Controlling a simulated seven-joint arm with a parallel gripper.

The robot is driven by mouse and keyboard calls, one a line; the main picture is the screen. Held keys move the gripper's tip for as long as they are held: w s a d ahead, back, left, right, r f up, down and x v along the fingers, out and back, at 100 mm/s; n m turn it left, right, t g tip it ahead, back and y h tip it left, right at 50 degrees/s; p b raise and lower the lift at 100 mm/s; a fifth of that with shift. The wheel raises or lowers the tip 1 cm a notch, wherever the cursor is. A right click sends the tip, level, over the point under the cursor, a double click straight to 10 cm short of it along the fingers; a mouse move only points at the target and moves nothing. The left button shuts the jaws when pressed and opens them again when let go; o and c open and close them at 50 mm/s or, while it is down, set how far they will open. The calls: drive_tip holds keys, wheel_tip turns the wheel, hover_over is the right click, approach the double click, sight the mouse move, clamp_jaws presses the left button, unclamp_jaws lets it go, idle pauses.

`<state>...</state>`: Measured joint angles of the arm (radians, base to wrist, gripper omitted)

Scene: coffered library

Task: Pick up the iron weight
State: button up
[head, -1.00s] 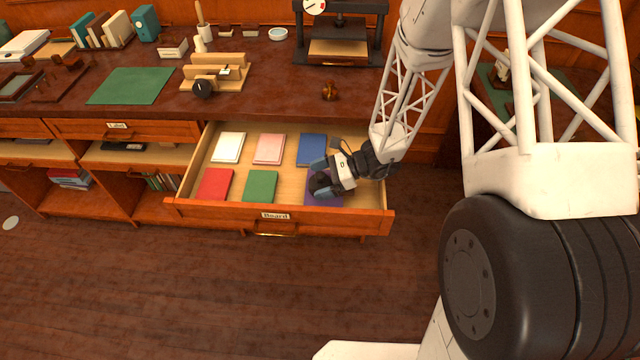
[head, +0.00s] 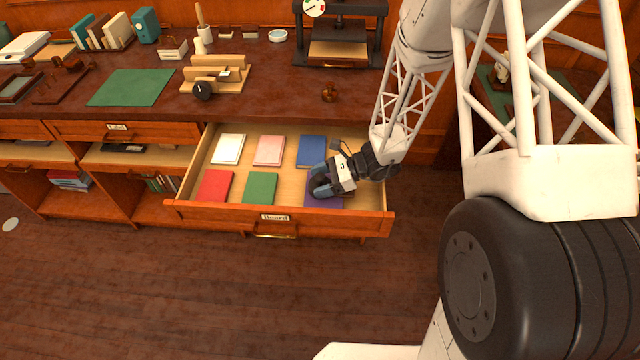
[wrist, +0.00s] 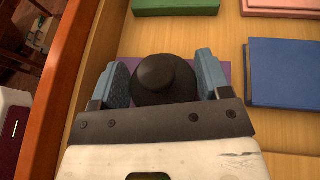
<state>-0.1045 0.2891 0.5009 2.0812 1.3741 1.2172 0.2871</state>
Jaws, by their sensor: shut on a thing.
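The iron weight (wrist: 163,80) is dark and round with a knob on top. In the wrist view it sits between the two blue finger pads of my gripper (wrist: 165,84), which are shut on it. In the head view my gripper (head: 320,183) is over the purple board (head: 323,200) at the front right of the open drawer (head: 230,210). There the fingers mostly hide the weight. The purple board also shows behind the weight in the wrist view (wrist: 223,72). I cannot tell whether the weight touches it.
The drawer also holds a white board (head: 229,148), a pink board (head: 269,150), a blue board (head: 311,151), a red board (head: 215,186) and a green board (head: 260,187). The drawer walls stand close around my gripper. The desktop above carries a green mat (head: 132,86) and a press (head: 338,45).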

sight(320, 175)
drive_tip(key=shift+r, duration=0.1)
drive_tip(key=shift+r, duration=4.95)
